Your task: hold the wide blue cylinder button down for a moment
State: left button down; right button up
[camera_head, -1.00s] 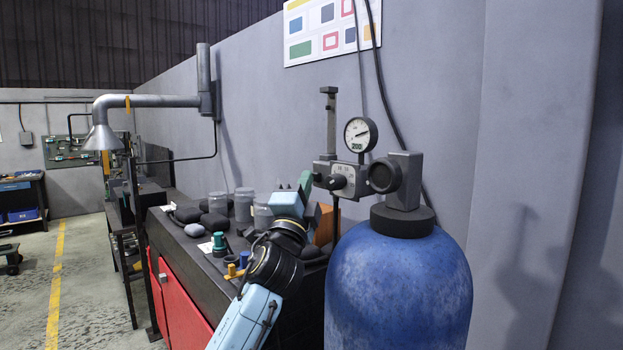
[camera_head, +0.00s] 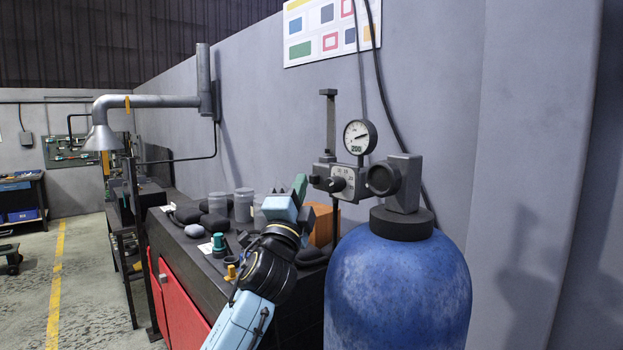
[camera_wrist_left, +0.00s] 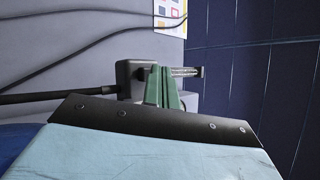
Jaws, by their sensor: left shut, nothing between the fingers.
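My left gripper (camera_head: 300,184) is raised above the bench, its green fingers shut, empty and pointing up and away from the small controls. The fingers also show shut in the left wrist view (camera_wrist_left: 163,84). My left forearm and wrist cover part of the bench beside these. My right gripper is out of view.
A large blue tank (camera_head: 398,290) stands right of my arm. Grey jars (camera_head: 243,204), dark stones (camera_head: 187,214) and an orange block (camera_head: 320,226) crowd the bench. Open floor lies left.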

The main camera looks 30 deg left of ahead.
pick_arm(q)
jog(key=shift+s+a, duration=0.1)
jog(key=shift+s, duration=0.2)
jog(key=s, duration=0.1)
jog(key=s+a+p, duration=0.1)
jog(key=s, duration=0.1)
jog(key=s+a, duration=0.1)
jog(key=shift+s+p, duration=0.3)
dwell(0.5)
